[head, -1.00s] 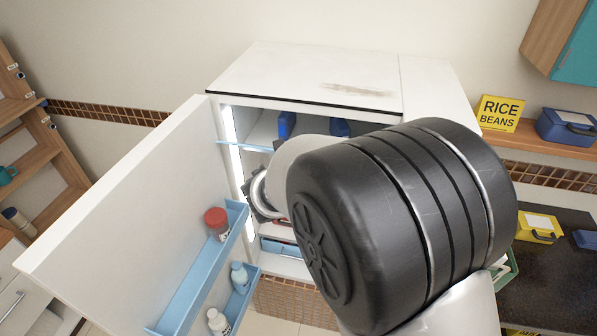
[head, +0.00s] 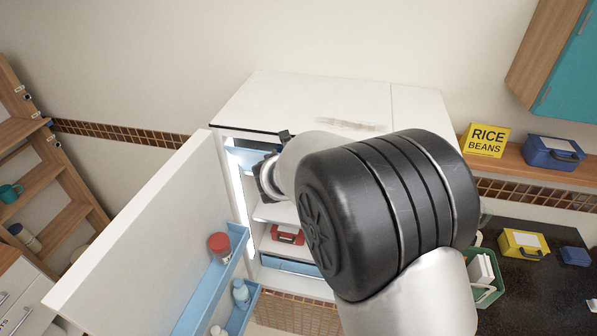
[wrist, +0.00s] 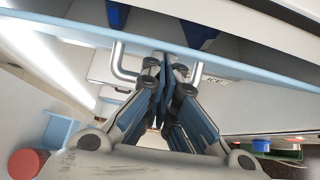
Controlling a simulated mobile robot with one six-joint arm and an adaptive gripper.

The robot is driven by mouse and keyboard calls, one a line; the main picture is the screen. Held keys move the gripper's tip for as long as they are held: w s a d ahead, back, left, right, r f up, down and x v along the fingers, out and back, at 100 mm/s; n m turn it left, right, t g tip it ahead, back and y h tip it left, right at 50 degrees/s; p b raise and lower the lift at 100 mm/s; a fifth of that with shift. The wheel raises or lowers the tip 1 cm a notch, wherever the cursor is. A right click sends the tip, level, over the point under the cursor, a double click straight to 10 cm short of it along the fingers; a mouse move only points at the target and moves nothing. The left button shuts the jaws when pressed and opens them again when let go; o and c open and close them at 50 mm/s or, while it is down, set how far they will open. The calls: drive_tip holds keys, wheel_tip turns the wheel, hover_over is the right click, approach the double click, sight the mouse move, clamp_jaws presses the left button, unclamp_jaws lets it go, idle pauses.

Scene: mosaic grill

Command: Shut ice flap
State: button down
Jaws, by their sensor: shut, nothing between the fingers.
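The ice flap is a light blue panel (head: 250,159) in the upper part of the open white fridge. In the wrist view the flap's light blue edge (wrist: 75,32) crosses the picture, with a metal handle (wrist: 118,62) and an "ICE" label below it. Blue items show above that edge, so a gap is open there. My gripper (wrist: 165,72) is shut and empty, its fingertips at the flap between the handle's two sides. I cannot tell whether they touch. In the head view my arm hides most of the flap and the fingertips.
The fridge door (head: 150,235) stands wide open on the left, with bottles in its blue shelves (head: 205,290). A red case (head: 288,235) and a blue drawer (head: 291,265) are lower inside the fridge. A green crate (head: 487,290) is on the right.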

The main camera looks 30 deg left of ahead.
drive_tip(key=shift+w+a+r+p, duration=0.15)
drive_tip(key=shift+w+r+p, duration=0.3)
drive_tip(key=shift+w+r, duration=0.15)
idle(0.8)
drive_tip(key=shift+f, duration=0.1)
idle(0.3)
